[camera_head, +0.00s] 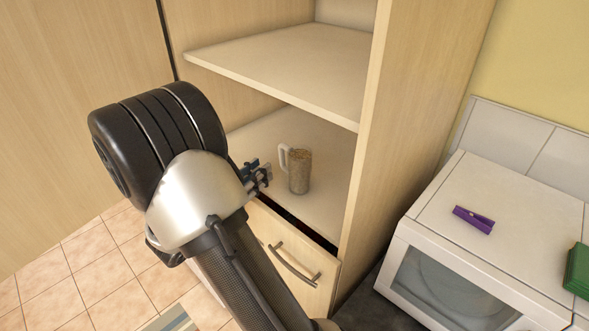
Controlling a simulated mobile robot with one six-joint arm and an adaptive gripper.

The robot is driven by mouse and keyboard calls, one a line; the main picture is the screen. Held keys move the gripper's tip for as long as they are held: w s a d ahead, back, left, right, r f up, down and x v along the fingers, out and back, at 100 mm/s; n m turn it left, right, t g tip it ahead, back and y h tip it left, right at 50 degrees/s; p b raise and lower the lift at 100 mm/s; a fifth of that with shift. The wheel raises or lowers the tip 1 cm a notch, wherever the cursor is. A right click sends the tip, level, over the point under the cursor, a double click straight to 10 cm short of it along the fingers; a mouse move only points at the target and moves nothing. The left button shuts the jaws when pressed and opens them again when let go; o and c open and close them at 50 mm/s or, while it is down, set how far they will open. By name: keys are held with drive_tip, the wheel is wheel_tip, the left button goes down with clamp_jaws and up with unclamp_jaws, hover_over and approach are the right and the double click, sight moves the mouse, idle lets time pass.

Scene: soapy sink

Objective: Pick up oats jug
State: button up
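The oats jug (299,172) is a small clear jug with brownish, grainy contents and a pale handle on its left side. It stands upright on the lower open shelf of the wooden cabinet. My gripper (262,176) is just left of the jug, near its handle. Most of my gripper is hidden behind my arm, and only its dark bluish tip parts show. I cannot tell whether its fingers are open or touching the handle.
The upper shelf (290,62) hangs above the jug, and a cabinet side panel (410,120) stands to the right. A drawer (290,262) with a metal handle is below. A white appliance (440,240) at right bears a purple clip (473,219) and a green object (577,270).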

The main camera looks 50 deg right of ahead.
sight(280, 157)
drive_tip(key=d+b, duration=0.1)
drive_tip(key=d, duration=0.8)
drive_tip(key=shift+w+d+f, duration=0.1)
drive_tip(key=shift+d+f, duration=0.05)
drive_tip(key=shift+d, duration=0.2)
drive_tip(key=shift+c, duration=0.6)
clamp_jaws()
